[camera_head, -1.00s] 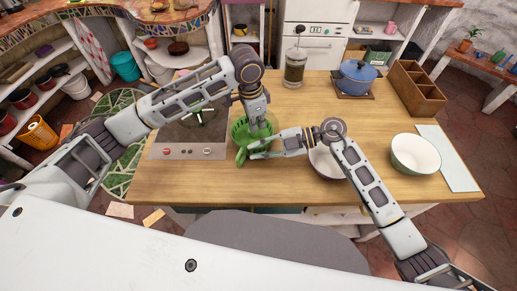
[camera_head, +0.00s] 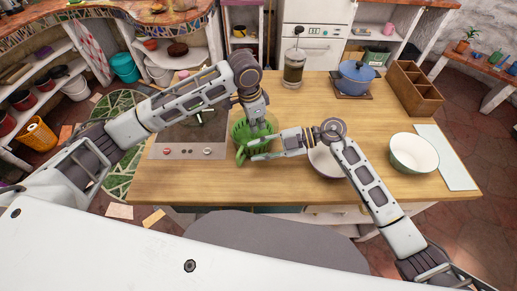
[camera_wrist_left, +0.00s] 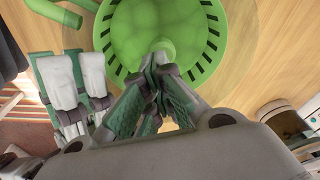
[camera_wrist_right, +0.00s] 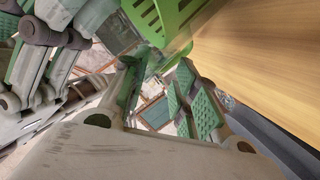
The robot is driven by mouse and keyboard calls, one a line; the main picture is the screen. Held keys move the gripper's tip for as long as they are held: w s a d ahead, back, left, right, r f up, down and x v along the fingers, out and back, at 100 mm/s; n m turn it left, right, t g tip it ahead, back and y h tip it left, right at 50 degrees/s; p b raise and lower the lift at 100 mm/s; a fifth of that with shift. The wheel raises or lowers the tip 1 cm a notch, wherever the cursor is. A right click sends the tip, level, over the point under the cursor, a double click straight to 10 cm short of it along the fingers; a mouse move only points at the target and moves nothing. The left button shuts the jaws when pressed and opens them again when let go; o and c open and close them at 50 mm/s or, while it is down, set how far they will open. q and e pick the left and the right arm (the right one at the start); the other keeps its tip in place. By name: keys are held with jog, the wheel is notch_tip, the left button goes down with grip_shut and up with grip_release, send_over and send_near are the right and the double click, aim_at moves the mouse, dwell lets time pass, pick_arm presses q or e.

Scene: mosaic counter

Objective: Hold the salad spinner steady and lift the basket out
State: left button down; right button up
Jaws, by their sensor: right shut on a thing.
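The salad spinner is green, with its slotted basket (camera_head: 243,132) at the left-centre of the counter. In the left wrist view I look down into the round basket (camera_wrist_left: 214,48), which has slots around its wall. A green bar-like part (camera_wrist_left: 57,12) sticks out beside it. My left gripper (camera_head: 257,122) is over the basket, its fingers (camera_wrist_left: 160,70) drawn together at the near rim, hiding part of it. My right gripper (camera_head: 250,149) is low at the near side, shut on a green part of the spinner; the slotted wall (camera_wrist_right: 165,15) rises just beyond its fingers (camera_wrist_right: 160,75).
A bowl (camera_head: 322,162) stands partly behind my right arm, and a pale green-rimmed bowl (camera_head: 414,153) is further right. A cooktop (camera_head: 185,140) lies left of the spinner. A French press (camera_head: 294,67), a blue pot (camera_head: 357,74) and a wooden organiser (camera_head: 415,90) line the back.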

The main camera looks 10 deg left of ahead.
aim_at(253, 136)
pick_arm(q)
jog(key=c, duration=2.2)
grip_release()
jog(key=f, duration=0.1)
jog(key=s+f, duration=0.1)
jog(key=f, duration=0.1)
jog(key=shift+a, duration=0.1)
pick_arm(e)
jog(key=shift+s+a+r+g, duration=0.1)
jog(key=shift+s+a+g, duration=0.2)
jog(key=shift+s, duration=0.3)
pick_arm(q)
jog(key=o, duration=0.6)
jog(key=shift+f, duration=0.1)
jog(key=shift+o, duration=0.2)
jog(key=shift+w+f+g, duration=0.15)
jog(key=shift+w+g, duration=0.15)
jog(key=shift+w, duration=0.1)
pick_arm(e)
jog(key=shift+w+d+f, duration=0.2)
jog(key=shift+w, duration=0.2)
jog(key=shift+c, duration=1)
jog(key=shift+w, duration=0.1)
pick_arm(q)
jog(key=shift+s+r, duration=0.15)
jog(key=shift+r, duration=0.15)
pick_arm(e)
jog(key=shift+f, duration=0.1)
pick_arm(q)
jog(key=shift+r, duration=0.1)
